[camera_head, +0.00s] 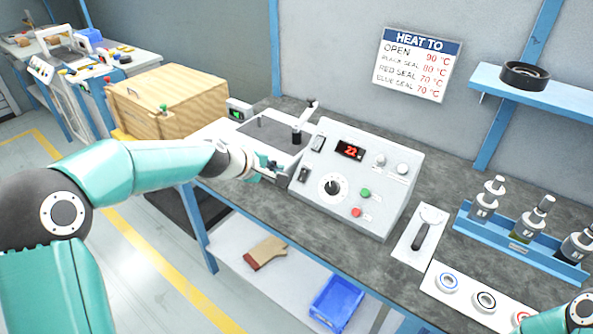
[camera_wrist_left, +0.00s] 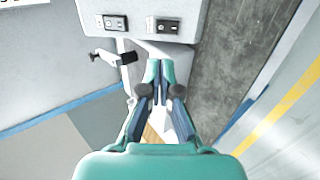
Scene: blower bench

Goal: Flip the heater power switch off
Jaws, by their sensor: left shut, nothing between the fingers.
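The grey control box (camera_head: 358,180) stands on the bench with a red display reading 22, a dial, and green and red buttons. Two dark rocker switches sit along its left side: an upper one (camera_head: 318,143) and a lower one (camera_head: 304,174). Both also show in the left wrist view, one at the left (camera_wrist_left: 114,23) and one at the right (camera_wrist_left: 167,27). I cannot read which is the heater switch or its position. My left gripper (camera_head: 276,168) is shut and empty, just left of the lower switch. In the wrist view its fingertips (camera_wrist_left: 161,70) appear apart from both switches.
A flat unit with a dark top (camera_head: 270,130) and a knobbed post stands left of the box. A wooden crate (camera_head: 165,100) is farther left. Part of my right arm shows bottom right.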

